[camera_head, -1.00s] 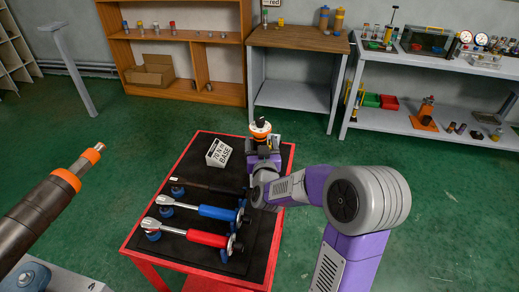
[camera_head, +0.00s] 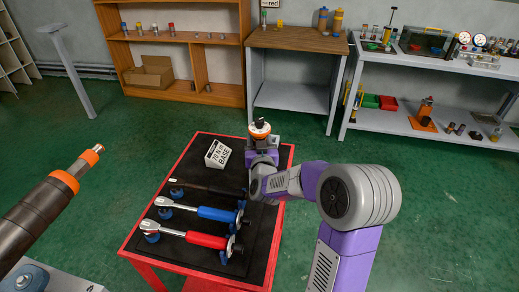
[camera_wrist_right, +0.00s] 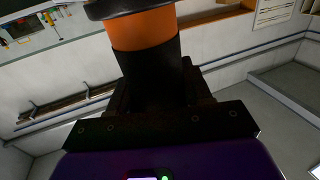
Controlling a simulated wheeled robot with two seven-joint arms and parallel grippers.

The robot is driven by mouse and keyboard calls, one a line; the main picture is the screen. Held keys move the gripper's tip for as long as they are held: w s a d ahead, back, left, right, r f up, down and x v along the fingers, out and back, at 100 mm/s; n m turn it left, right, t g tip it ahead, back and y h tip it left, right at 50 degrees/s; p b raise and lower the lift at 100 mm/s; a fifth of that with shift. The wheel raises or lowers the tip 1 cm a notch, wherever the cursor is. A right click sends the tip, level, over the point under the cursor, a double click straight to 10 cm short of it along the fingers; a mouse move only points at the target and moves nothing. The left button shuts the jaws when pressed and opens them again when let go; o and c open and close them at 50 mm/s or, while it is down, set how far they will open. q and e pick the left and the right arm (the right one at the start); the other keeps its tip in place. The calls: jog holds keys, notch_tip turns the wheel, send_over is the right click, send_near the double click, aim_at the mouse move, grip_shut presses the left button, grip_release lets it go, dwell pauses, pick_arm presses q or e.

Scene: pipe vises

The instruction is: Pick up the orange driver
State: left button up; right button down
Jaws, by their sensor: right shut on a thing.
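The orange driver (camera_head: 260,129) shows as an orange and white ring with a black top, above the far right part of the red-edged table. My right gripper (camera_head: 262,143) is shut on it and holds it upright. In the right wrist view the driver's orange band and black body (camera_wrist_right: 143,32) rise from between the jaws. The dark fingers hide its lower part. My left gripper is not in view.
The red table (camera_head: 146,264) with a black mat carries a white "70 N·m BASE" sign (camera_head: 217,153), a blue-handled wrench (camera_head: 215,213), a red-handled wrench (camera_head: 205,239) and a black-handled one (camera_head: 205,187).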

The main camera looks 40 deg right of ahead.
notch_tip(320, 180, up, 18)
jog(key=p, duration=0.7)
jog(key=shift+r, duration=0.15)
dwell(1.4)
